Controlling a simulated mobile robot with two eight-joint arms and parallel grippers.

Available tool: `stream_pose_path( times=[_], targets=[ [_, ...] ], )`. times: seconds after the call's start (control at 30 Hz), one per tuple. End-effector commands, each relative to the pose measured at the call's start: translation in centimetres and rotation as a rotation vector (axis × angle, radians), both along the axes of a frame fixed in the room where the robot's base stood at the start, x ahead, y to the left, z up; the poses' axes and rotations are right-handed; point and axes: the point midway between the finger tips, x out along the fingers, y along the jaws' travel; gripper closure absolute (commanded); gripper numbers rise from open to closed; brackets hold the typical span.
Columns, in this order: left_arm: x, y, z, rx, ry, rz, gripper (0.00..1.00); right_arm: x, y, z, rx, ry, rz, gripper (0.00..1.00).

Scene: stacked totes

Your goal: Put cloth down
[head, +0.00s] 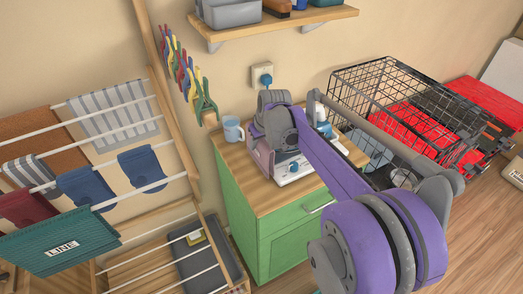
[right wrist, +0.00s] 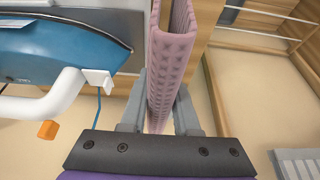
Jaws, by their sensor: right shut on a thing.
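A pink textured cloth (right wrist: 172,60) is folded into a thin upright sheet between the two fingers of my right gripper (right wrist: 158,112). The gripper is shut on it. In the head view the cloth (head: 262,158) hangs under my right wrist, at the left part of the wooden top of the green cabinet (head: 240,178). I cannot tell whether its lower edge touches the top. My left gripper is not in view.
A blue and white iron-like appliance (right wrist: 65,40) is close beside the cloth. A light blue mug (head: 232,129) stands on the cabinet's back left corner. A drying rack with hanging cloths (head: 70,240) is at left.

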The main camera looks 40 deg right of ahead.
Motion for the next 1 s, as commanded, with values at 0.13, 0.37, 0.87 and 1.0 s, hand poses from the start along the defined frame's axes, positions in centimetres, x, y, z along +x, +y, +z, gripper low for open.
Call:
stream_pose_path(
  times=[0.13,0.37,0.87,1.0],
  targets=[
    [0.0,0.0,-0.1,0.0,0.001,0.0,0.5,0.0,0.0,-1.7,0.0,0.0,0.0,1.0],
    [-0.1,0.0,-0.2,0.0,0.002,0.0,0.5,0.0,0.0,-4.0,0.0,-0.001,0.0,1.0],
    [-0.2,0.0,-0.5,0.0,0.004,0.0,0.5,0.0,0.0,-4.3,0.0,0.0,0.0,0.45],
    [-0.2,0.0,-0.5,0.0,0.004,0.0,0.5,0.0,0.0,-4.3,0.0,0.0,0.0,0.41]
  ],
)
